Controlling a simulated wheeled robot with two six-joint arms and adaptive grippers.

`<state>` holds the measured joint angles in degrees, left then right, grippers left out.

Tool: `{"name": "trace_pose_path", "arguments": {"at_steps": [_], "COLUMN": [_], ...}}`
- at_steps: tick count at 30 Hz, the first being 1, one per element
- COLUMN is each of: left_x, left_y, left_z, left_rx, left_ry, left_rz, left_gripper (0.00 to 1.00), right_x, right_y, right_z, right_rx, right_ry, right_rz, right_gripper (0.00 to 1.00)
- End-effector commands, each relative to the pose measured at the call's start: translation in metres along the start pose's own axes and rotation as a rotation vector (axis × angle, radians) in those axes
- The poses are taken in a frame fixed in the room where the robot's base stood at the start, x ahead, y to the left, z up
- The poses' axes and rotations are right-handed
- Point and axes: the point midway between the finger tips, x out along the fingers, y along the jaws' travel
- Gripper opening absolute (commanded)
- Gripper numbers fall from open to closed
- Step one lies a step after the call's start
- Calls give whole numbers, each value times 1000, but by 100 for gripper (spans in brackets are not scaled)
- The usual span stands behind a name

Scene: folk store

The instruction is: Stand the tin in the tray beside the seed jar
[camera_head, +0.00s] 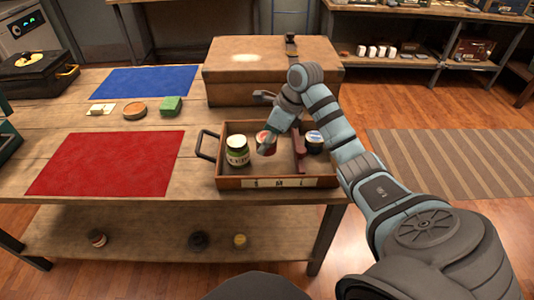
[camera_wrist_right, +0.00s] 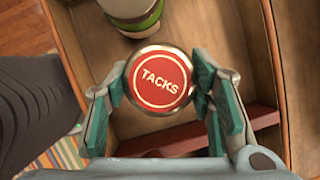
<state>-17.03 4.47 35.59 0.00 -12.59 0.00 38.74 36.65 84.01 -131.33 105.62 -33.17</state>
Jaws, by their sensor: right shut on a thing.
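The tin has a red lid marked TACKS (camera_wrist_right: 160,79) and a metal rim. It shows small in the head view (camera_head: 263,136), partly hidden by my gripper. My right gripper (camera_head: 270,143) is shut on it, with teal fingers on either side in the wrist view. The tin looks upright, inside the tray's left part. I cannot tell whether it touches the floor. The seed jar (camera_head: 237,152), with a green label and pale lid, stands just left of it; its edge shows in the wrist view (camera_wrist_right: 140,14). The wooden tray (camera_head: 230,183) has a dark handle. My left gripper is out of view.
A red divider (camera_head: 299,152) splits the tray, and a dark blue-lidded jar (camera_head: 314,145) stands right of it. A brown case (camera_head: 262,80) is close behind. A red mat (camera_head: 107,163) lies left.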

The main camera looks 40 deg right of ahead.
Motion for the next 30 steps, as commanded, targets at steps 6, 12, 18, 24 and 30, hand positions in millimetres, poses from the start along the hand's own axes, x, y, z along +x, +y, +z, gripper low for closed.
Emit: {"name": "trace_pose_path", "arguments": {"at_steps": [6, 12, 18, 24, 30], "left_x": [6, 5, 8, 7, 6], "left_y": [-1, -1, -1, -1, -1], "left_z": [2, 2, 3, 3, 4], "left_rx": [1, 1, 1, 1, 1], "left_ry": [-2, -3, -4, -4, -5], "left_rz": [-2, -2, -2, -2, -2], "left_gripper": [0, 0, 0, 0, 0], "right_x": [36, 40, 42, 42, 41], "right_y": [1, 0, 0, 0, 0], "right_z": [-15, -16, -18, -18, -17], "right_rx": [1, 0, 1, 1, 1], "right_ry": [2, 0, 1, 0, 0], "right_rz": [3, 0, 0, 0, 0], "right_gripper": [19, 19, 53, 69, 69]}}
